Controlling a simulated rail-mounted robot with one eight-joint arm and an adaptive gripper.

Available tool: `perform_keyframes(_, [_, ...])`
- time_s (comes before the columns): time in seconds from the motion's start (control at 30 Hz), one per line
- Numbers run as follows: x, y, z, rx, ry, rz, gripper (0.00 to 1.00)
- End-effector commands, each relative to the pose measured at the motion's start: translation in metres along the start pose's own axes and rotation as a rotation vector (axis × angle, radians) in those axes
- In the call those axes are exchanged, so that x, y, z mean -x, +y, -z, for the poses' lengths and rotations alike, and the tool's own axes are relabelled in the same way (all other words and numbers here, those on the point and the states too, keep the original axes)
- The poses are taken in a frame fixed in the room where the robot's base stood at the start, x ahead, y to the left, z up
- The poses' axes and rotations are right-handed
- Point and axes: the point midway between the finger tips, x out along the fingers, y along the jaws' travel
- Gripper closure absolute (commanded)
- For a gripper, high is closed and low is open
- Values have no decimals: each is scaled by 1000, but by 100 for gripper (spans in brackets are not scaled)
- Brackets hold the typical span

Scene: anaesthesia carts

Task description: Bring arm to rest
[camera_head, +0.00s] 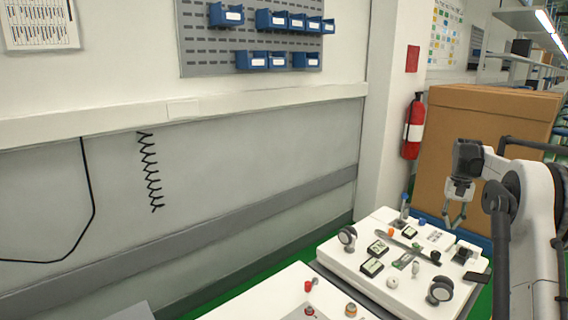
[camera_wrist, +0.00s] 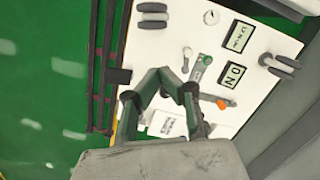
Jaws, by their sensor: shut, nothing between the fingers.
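My gripper (camera_head: 455,219) hangs from my white arm at the right of the head view, above the far right part of a white cart panel. In the wrist view my gripper (camera_wrist: 172,82) shows from behind, its two dark fingers drawn together at the tips with nothing between them. The white cart panel (camera_head: 345,262) carries gauges, displays, knobs and caster-like round parts. The panel (camera_wrist: 285,118) also shows in the wrist view, below the fingers, and the fingers hide part of it. I cannot tell how far above it they are.
A second white panel (camera_head: 262,301) lies at the bottom of the head view. A large brown box (camera_head: 440,130) stands behind my arm, with a red fire extinguisher (camera_head: 413,128) beside it. Blue bins (camera_head: 270,20) hang on the wall. Green floor (camera_wrist: 50,60) is clear beside the panel.

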Motion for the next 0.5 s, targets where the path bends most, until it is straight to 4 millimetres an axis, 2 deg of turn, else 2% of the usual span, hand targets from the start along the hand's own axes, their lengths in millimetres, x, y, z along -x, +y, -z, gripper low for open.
perform_keyframes(0.03, [13,-9,-9,11,15,-1,100])
perform_keyframes(0.2, [47,-35,-39,42,70,-4,100])
perform_keyframes(0.5, [96,-75,-101,97,166,-5,100])
